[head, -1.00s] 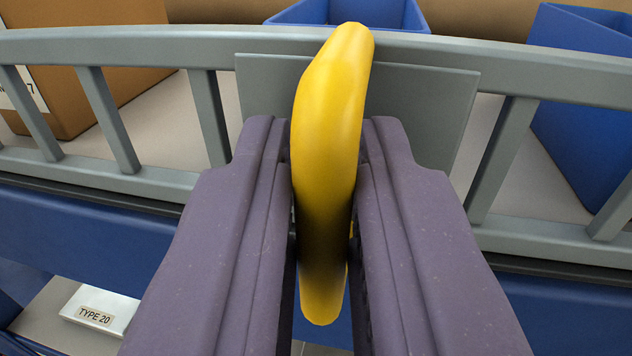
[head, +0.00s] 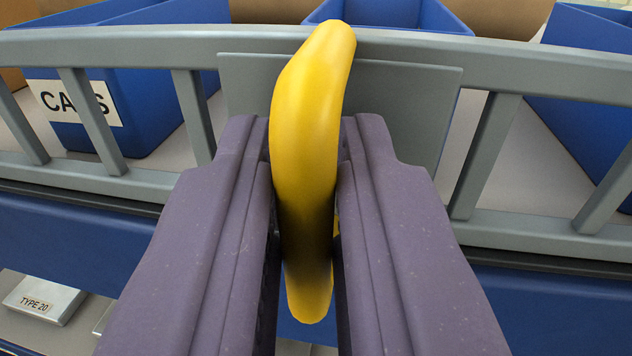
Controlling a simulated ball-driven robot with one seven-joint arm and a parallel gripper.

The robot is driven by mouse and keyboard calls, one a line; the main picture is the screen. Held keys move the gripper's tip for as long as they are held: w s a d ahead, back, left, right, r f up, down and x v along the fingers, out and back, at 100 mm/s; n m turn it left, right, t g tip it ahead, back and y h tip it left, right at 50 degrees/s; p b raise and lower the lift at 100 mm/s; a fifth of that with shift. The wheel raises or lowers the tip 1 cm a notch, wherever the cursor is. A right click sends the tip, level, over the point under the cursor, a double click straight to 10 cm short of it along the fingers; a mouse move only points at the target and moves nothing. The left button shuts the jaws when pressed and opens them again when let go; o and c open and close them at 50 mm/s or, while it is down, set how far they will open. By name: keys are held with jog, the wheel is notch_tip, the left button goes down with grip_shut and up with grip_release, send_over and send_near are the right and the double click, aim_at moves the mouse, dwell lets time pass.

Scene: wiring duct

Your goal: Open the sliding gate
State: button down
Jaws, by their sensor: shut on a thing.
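The sliding gate (head: 190,120) is a grey frame with slanted bars and a flat plate (head: 405,105) in its middle. A yellow handle (head: 308,110) stands out in front of the plate. My gripper (head: 305,190) is shut on the yellow handle, with one purple finger on each side of it. The fingers hide part of the lower plate and the lower rail. The ends of the gate are outside the view.
Behind the gate are a blue bin (head: 150,90) with a label reading "CA", partly hidden by a bar, and other blue bins (head: 580,60). A dark track (head: 80,196) runs under the gate above a blue shelf edge (head: 70,232). A "TYPE 20" box (head: 45,298) lies below left.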

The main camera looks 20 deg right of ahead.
jog(key=c, duration=1.3)
grip_release()
jog(key=v, duration=0.7)
jog(key=shift+s+a, duration=0.2)
jog(key=shift+s, duration=0.2)
jog(key=s+a+f+n+y+b, duration=0.2)
jog(key=a+f+b, duration=0.3)
jog(key=a+b, duration=0.3)
jog(key=s+a+f+n+g+y+b, duration=0.1)
jog(key=s+a+f+y+b, duration=0.3)
jog(key=b, duration=1.2)
jog(key=a+n+y, duration=0.1)
jog(key=a, duration=0.3)
jog(key=shift+s+f+n+b, duration=0.25)
jog(key=shift+f+n+b, duration=0.05)
jog(key=shift+f, duration=0.1)
